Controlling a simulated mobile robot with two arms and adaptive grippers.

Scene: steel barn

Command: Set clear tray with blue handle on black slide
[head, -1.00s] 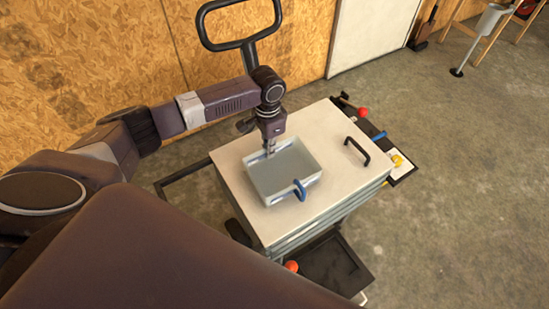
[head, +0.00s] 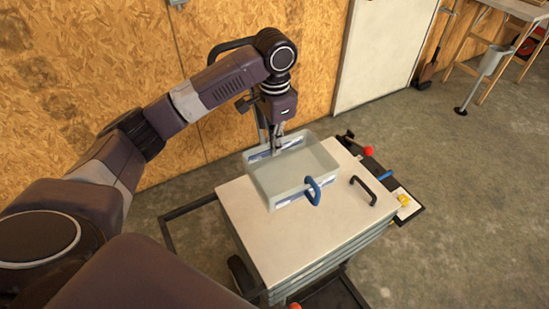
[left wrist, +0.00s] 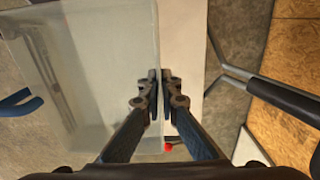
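The clear tray (head: 300,168) with a blue handle (head: 313,190) is above the white cart top (head: 290,240) and appears raised off it. My left gripper (head: 276,148) is shut on the tray's far-left wall. In the left wrist view, my left gripper's fingers (left wrist: 161,95) pinch the wall of the clear tray (left wrist: 100,60), and its blue handle (left wrist: 18,102) shows at the left edge. A black tray-like part (head: 335,292) shows low at the cart's front, partly cut off; I cannot tell whether it is the black slide. My right gripper is out of view.
A black handle (head: 364,190) stands on the cart top's right side. A black side shelf (head: 407,208) holds a red knob (head: 369,150), a blue piece and a yellow piece. A wood-panel wall is behind.

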